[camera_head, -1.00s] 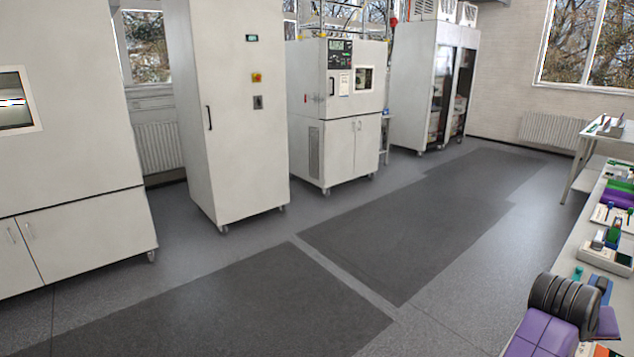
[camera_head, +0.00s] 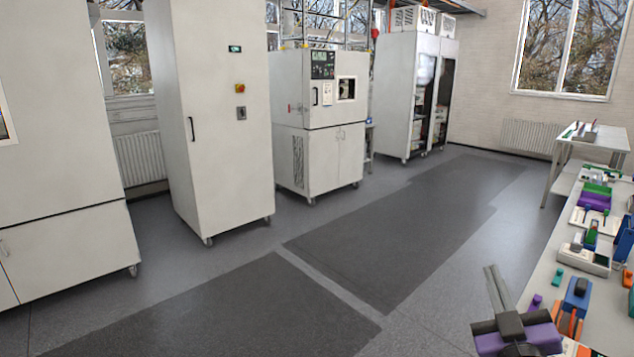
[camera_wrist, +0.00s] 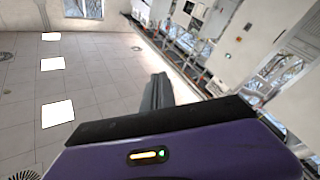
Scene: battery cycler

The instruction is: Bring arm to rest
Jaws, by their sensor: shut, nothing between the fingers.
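My gripper (camera_head: 491,268) shows at the bottom right of the head view, with its grey fingers pointing up and side by side. It is shut and empty, held beside the workbench's near left edge, over the floor in the picture. In the wrist view the shut fingers (camera_wrist: 158,78) stand beyond my purple and black gripper body. Nothing is between them. The rest of my arm is mostly out of the picture.
The workbench (camera_head: 545,283) on the right carries several tools and coloured parts, including a blue and orange tool (camera_head: 575,300). A white table (camera_head: 600,138) stands behind it. Tall white cabinets (camera_head: 215,120) line the left. The floor (camera_head: 230,310) between is clear.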

